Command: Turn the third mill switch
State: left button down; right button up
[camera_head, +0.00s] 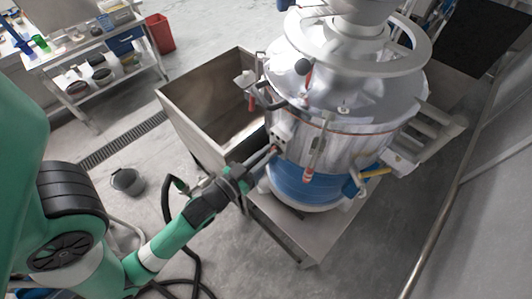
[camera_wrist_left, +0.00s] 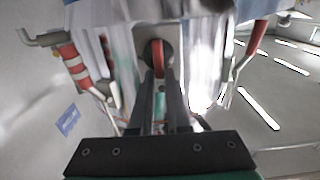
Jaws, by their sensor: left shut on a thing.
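The mill (camera_head: 340,100) is a large silver drum with a blue lower band, standing on a metal stand. My left gripper (camera_head: 272,151) reaches its lower left side, at a small panel (camera_head: 281,137). In the left wrist view, my left gripper (camera_wrist_left: 160,78) has its two dark fingers close together around a red switch (camera_wrist_left: 158,52) on a dark round base. The red part shows upright between the fingertips. The fingers hide part of the switch, and it is too small to make out in the head view. My right gripper is not in view.
Red-and-white handles stick out from the mill, one (camera_head: 308,174) right of my gripper. A yellow handle (camera_head: 376,172) is farther right. An open steel bin (camera_head: 200,128) stands left of the mill. A grey bucket (camera_head: 127,181) is on the floor.

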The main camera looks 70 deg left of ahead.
pick_arm(q)
jog(key=shift+d+m, duration=0.1)
jog(key=shift+m, duration=0.2)
jog(key=m, duration=0.3)
jog(key=shift+w+d+f+m, duration=0.1)
jog(key=shift+w+d+m, duration=0.05)
jog(key=shift+d+m, duration=0.15)
jog(key=m, duration=0.4)
jog(key=shift+w+d+f+m, duration=0.15)
jog(key=shift+w+d+m, duration=0.05)
jog(key=shift+d+m, duration=0.1)
jog(key=m, duration=0.4)
jog(key=shift+w+d+f+m, duration=0.1)
jog(key=shift+d+f+m, duration=0.05)
jog(key=shift+f+m, duration=0.4)
jog(key=shift+m, duration=0.9)
jog(key=shift+f+m, duration=0.2)
jog(key=shift+m, duration=0.85)
jog(key=c, duration=0.9)
grip_release()
